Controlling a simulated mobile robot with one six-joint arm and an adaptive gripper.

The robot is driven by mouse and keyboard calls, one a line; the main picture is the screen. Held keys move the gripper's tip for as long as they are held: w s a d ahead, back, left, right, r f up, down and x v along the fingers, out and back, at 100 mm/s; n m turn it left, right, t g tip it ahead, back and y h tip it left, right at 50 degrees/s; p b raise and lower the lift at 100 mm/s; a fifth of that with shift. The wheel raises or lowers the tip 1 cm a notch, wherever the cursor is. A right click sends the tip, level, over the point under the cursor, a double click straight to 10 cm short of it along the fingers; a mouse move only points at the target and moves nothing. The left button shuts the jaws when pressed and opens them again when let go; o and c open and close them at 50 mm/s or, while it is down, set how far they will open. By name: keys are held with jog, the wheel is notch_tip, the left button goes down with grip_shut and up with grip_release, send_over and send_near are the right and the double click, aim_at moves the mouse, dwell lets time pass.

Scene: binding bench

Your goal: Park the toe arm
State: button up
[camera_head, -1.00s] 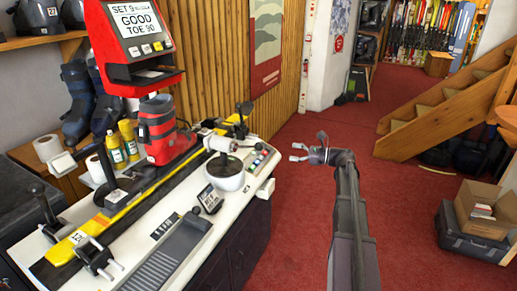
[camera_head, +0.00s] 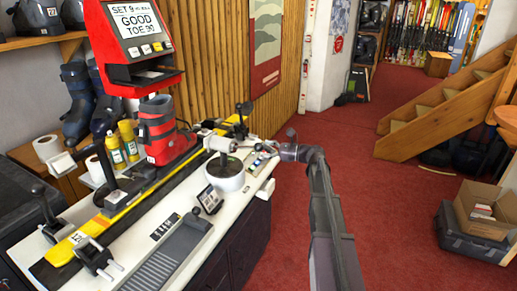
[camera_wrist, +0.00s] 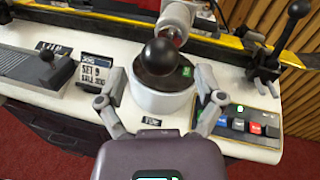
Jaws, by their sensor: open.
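A white round drum (camera_head: 226,180) with a dark top stands at the bench's front edge. A lever with a black ball knob (camera_head: 224,160) rises from it; I take this for the toe arm, though no label says so. In the wrist view the knob (camera_wrist: 160,55) is ahead of my gripper (camera_wrist: 160,100), and a green mark shows on the drum's top. A pale horizontal cylinder (camera_head: 216,143) sits behind the drum, near the red boot (camera_head: 163,132). My gripper (camera_head: 284,148) is open and empty, right of the drum, its fingers apart in front of it.
A button panel (camera_wrist: 243,125) lies right of the drum, close to the right finger. A small display (camera_wrist: 97,72) stands to the left. Black levers (camera_head: 243,110) rise along the yellow rail.

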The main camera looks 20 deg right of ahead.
aim_at(259, 145)
jog(key=shift+x, duration=1.55)
jog(key=shift+d, duration=0.1)
grip_shut()
